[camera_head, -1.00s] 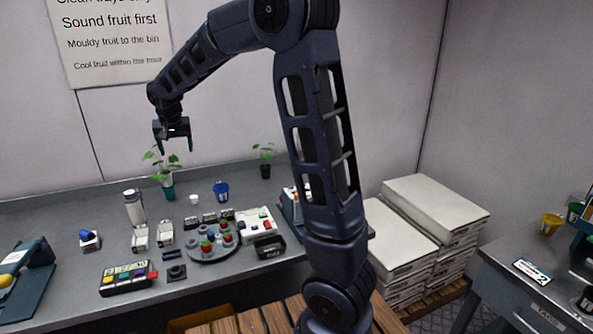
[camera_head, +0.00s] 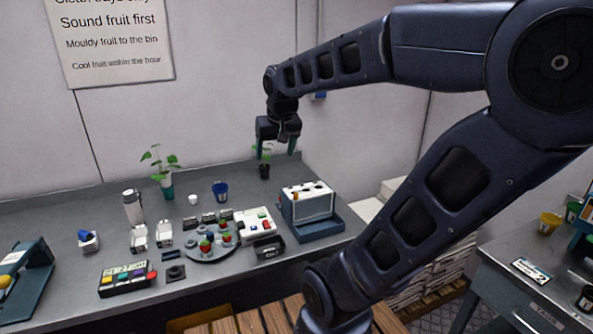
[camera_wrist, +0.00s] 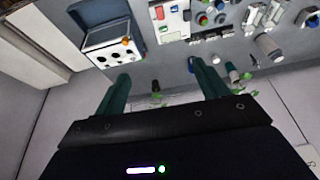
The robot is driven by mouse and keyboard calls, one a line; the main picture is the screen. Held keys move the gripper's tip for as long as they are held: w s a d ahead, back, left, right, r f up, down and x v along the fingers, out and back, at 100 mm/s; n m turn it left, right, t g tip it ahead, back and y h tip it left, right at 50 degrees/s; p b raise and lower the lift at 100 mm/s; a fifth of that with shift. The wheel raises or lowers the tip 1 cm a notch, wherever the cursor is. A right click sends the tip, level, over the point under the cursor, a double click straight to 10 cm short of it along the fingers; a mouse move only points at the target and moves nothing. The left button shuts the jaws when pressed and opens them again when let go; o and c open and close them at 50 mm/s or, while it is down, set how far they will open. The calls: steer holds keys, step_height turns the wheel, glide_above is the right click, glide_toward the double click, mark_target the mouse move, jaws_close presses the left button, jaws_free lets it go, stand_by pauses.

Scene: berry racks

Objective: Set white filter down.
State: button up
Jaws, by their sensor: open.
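My gripper (camera_head: 277,149) is open and empty, raised above the back right part of the grey bench, near the wall. Its two green fingers also show apart with nothing between them in the wrist view (camera_wrist: 160,76). A small white cup-like piece (camera_head: 193,199), which may be the white filter, stands on the bench left of the blue cup (camera_head: 220,190). It is too small to identify surely, and my gripper is well to its right and above it.
A white box with dark holes (camera_head: 307,203) stands in a blue tray at the bench's right end. A round grey tray (camera_head: 208,256) holds red and green items. A potted plant (camera_head: 264,170) stands just below my gripper.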

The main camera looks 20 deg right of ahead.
steer(key=s+d+f, duration=0.3)
steer(key=s, duration=0.5)
steer(key=shift+s, duration=0.15)
